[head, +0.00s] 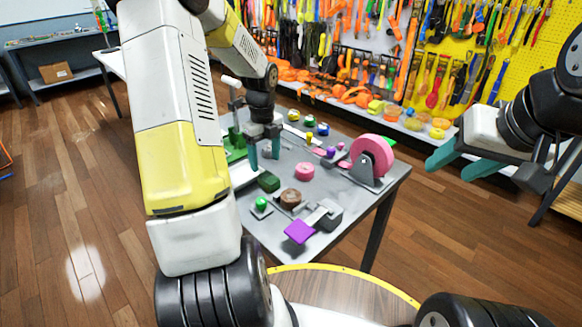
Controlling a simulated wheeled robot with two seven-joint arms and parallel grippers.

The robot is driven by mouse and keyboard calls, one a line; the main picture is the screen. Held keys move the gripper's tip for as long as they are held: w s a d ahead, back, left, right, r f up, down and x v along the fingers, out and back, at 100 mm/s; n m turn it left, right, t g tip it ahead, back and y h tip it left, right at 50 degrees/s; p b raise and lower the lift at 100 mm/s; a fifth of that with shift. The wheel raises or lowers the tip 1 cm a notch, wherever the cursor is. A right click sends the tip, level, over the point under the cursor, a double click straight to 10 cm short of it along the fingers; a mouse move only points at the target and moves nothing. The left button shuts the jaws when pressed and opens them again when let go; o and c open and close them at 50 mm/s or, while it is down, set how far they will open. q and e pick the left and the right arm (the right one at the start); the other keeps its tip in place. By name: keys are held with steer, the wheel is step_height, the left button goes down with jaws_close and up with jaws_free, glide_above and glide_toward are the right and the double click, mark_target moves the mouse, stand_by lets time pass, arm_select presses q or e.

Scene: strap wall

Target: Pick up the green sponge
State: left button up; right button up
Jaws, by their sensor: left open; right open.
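The green sponge (268,182) looks like a small dark green block lying on the grey table (345,215), near its left side. My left gripper (264,152) is above the table, pointing down, with its teal fingers apart and nothing visible between them. It appears just behind the sponge in the picture, and I cannot tell its exact height. My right gripper (457,163) is open and empty at the right, beyond the table's right edge.
Near the sponge are a green knob (261,204), a brown roll (291,198) and a pink disc (304,171). A purple-ended tool (300,231) lies in front. A pink tape roll (372,156) stands at the right. A green device (235,150) stands left of my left gripper.

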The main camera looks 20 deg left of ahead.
mark_target(269, 177)
arm_select(q)
steer(key=f, duration=0.8)
steer(key=shift+w+d, duration=0.15)
steer(key=shift+d, duration=0.15)
jaws_close()
steer(key=shift+r, duration=0.15)
step_height(269, 177, up, 10)
steer(key=shift+f, duration=0.1)
